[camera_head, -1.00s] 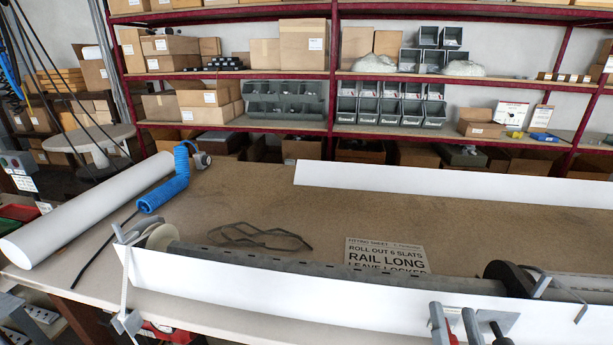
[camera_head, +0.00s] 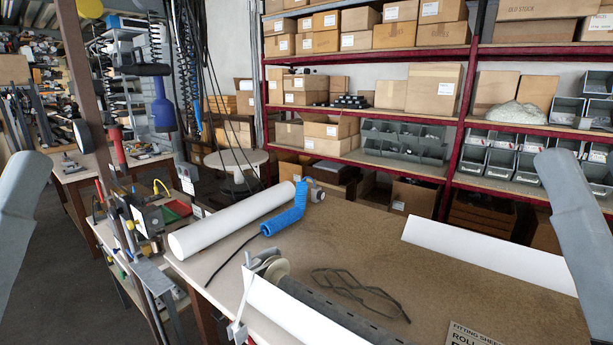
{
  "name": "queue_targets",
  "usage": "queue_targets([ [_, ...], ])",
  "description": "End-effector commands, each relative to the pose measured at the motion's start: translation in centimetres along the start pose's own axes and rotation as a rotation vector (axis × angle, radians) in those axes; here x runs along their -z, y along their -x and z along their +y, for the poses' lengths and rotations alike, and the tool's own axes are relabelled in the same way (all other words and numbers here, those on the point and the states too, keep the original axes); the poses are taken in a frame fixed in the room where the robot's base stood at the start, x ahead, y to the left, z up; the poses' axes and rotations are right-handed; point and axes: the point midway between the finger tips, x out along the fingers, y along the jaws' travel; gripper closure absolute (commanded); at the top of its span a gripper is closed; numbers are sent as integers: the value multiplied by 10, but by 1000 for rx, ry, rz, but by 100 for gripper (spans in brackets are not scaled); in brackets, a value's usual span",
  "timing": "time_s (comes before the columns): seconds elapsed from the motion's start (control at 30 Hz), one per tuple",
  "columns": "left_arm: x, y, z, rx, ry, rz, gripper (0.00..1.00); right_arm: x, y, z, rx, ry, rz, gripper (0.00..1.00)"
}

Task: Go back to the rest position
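A grey link of my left arm (camera_head: 22,205) stands at the left edge, and a grey link of my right arm (camera_head: 580,205) stands at the right edge. Both are raised and apart from the bench. Neither gripper shows in the head view, so I cannot see their fingers or whether they hold anything. The dark slotted roller tube (camera_head: 325,312) lies along the front of the bench behind a white profile (camera_head: 290,312). A pale disc (camera_head: 276,268) is at its left end.
The brown bench top (camera_head: 350,235) carries a white roll (camera_head: 235,220), a blue coiled hose (camera_head: 285,220), a dark strap loop (camera_head: 360,290), a printed sheet (camera_head: 475,335) and a white slat (camera_head: 490,255). Red shelving (camera_head: 365,50) stands behind. A tool bench (camera_head: 120,160) is at left.

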Motion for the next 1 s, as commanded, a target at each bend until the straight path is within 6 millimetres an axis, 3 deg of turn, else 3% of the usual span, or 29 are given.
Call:
queue_targets([
  [0.03, 30, -32, 0, 0, 0, 0, 50, 30, -32, 0, 0, 0, 0, 40],
  [0.5, 178, -194, -1, 0, 0, 0, 50, 178, -194, 2, -2, -1, 0, 40],
  [0.7, 202, -220, -1, 0, 0, -1, 50, 202, -220, 2, -2, -1, -1, 40],
  [1.0, 200, -218, -1, 0, 0, -2, 50, 200, -217, 2, -2, 0, 0, 40],
])
